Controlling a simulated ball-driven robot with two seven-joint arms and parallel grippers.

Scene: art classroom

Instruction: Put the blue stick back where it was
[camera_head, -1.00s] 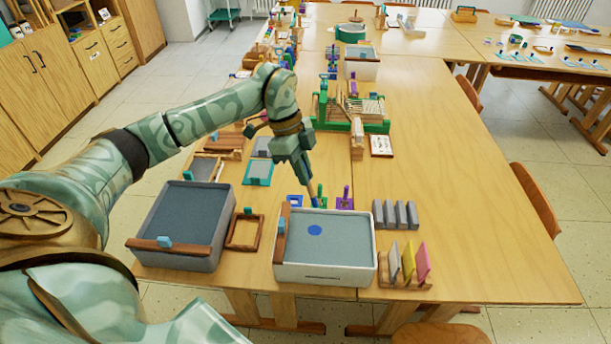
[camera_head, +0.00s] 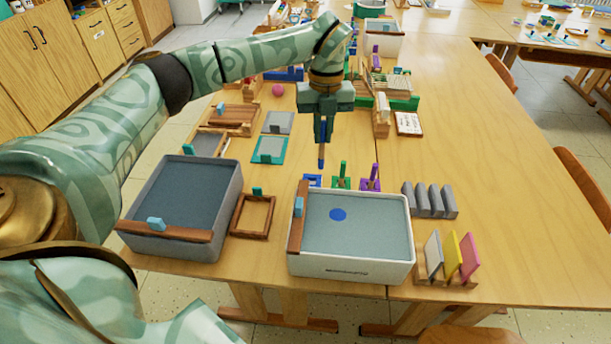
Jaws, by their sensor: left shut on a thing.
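My left gripper (camera_head: 324,125) is shut on the blue stick (camera_head: 322,153), which points straight down above the table. The stick's lower end is above and just behind the small blue holder (camera_head: 313,181), apart from it as far as I can see. A green stick (camera_head: 343,171) stands in a green holder and a purple stick (camera_head: 375,174) in a purple holder, both to the right of the blue one. The white tub (camera_head: 350,266) in front holds grey-blue liquid with a round blue spot (camera_head: 338,214). My right gripper is out of view.
A grey tub (camera_head: 170,244) and a small wooden frame (camera_head: 253,214) stand on the left. Grey blocks (camera_head: 430,200) and a rack of coloured cards (camera_head: 447,256) stand on the right. The table's right side is clear.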

